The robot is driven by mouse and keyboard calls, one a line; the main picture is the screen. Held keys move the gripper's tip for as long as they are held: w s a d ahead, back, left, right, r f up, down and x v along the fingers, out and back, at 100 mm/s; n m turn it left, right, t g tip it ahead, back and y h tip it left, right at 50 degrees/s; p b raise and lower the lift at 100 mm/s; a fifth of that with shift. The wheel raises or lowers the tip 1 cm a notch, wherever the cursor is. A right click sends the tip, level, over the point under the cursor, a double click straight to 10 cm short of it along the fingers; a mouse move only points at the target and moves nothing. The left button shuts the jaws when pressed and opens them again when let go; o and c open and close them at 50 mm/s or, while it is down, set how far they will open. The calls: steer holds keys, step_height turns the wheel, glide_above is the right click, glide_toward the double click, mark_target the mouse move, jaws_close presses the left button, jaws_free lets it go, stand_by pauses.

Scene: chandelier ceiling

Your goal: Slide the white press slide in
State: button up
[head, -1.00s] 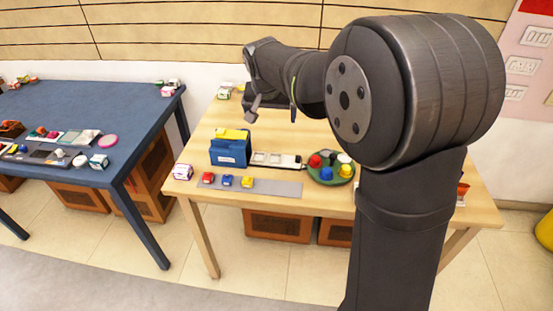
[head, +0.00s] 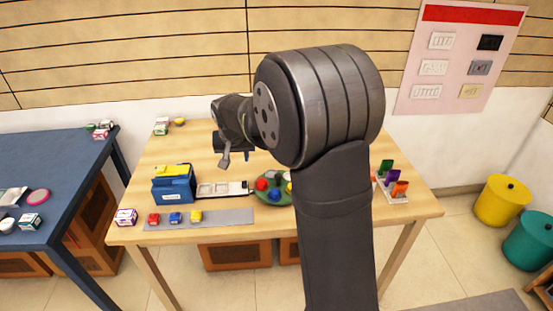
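A white slide piece with two square recesses and a dark right end (head: 222,188) lies on the wooden table, just right of a blue box with a yellow top (head: 173,187). I take this piece to be the press slide; whether it touches the box is too small to tell. My gripper (head: 238,158) hangs over the table behind the white piece, apart from it. Its fingers look spread and nothing shows between them. My arm hides part of the table to the right.
Red, blue and yellow toy cars stand on a grey strip (head: 228,216) at the front edge. A green round tray (head: 267,196) with coloured pieces lies right of the slide, partly behind my arm. A rack with coloured cards (head: 392,193) stands far right. The table's back left is mostly clear.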

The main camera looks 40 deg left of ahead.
mark_target(244, 183)
steer(key=x, duration=1.8)
steer(key=shift+w+d+f, duration=0.3)
steer(key=shift+w+f, duration=0.1)
steer(key=shift+w, duration=0.05)
steer(key=shift+s+a, duration=0.1)
jaws_close()
